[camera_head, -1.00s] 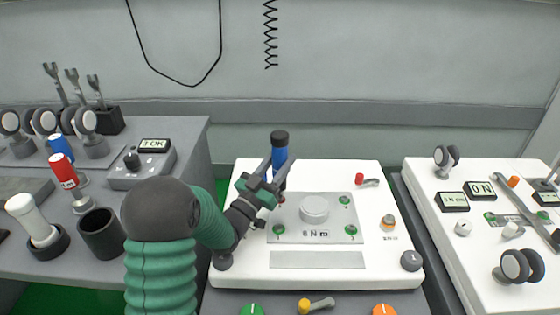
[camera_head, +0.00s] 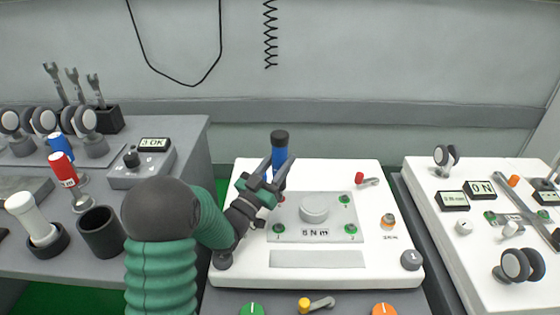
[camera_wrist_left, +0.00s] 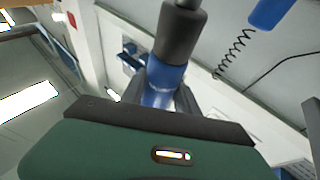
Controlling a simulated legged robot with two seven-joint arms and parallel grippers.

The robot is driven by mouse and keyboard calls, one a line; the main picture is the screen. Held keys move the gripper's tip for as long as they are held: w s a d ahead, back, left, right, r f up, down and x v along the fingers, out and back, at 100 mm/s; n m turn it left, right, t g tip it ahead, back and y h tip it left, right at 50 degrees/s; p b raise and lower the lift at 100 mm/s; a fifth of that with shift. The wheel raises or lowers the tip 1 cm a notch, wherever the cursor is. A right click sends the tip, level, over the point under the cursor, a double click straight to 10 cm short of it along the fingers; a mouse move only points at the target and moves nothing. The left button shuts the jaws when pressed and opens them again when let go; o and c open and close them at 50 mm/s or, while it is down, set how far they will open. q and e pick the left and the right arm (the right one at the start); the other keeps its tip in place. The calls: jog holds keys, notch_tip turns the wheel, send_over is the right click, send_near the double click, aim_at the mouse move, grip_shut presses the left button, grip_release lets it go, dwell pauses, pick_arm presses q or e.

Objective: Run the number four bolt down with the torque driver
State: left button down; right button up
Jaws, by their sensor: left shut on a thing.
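My left gripper (camera_head: 277,170) is shut on the blue torque driver (camera_head: 280,154). The driver stands about upright, with its dark cap on top. Its lower end is over the upper left corner of the grey plate (camera_head: 315,236), where the arm and fingers hide the bolt spot; I cannot tell whether the tip touches. The plate's other corners show bolts with green marks: upper right (camera_head: 344,199), lower right (camera_head: 351,230) and lower left (camera_head: 278,229). In the left wrist view the driver's blue and dark handle (camera_wrist_left: 180,35) rises beyond the green gripper body. My right gripper is out of view.
The display on the left bench (camera_head: 153,144) appears to read 3 OK. A red driver (camera_head: 63,170) and another blue one stand there beside a dark cup (camera_head: 101,233). A round white boss (camera_head: 314,208) rises mid-plate. A red-tipped lever (camera_head: 367,180) lies to the right.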

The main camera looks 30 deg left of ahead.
aim_at(275, 148)
pick_arm(q)
jog(key=shift+d+f, duration=0.1)
jog(key=shift+f, duration=0.35)
jog(key=shift+r+p, duration=0.7)
jog(key=shift+r, duration=0.2)
jog(key=shift+r+p, duration=1.45)
jog(key=shift+r, duration=1)
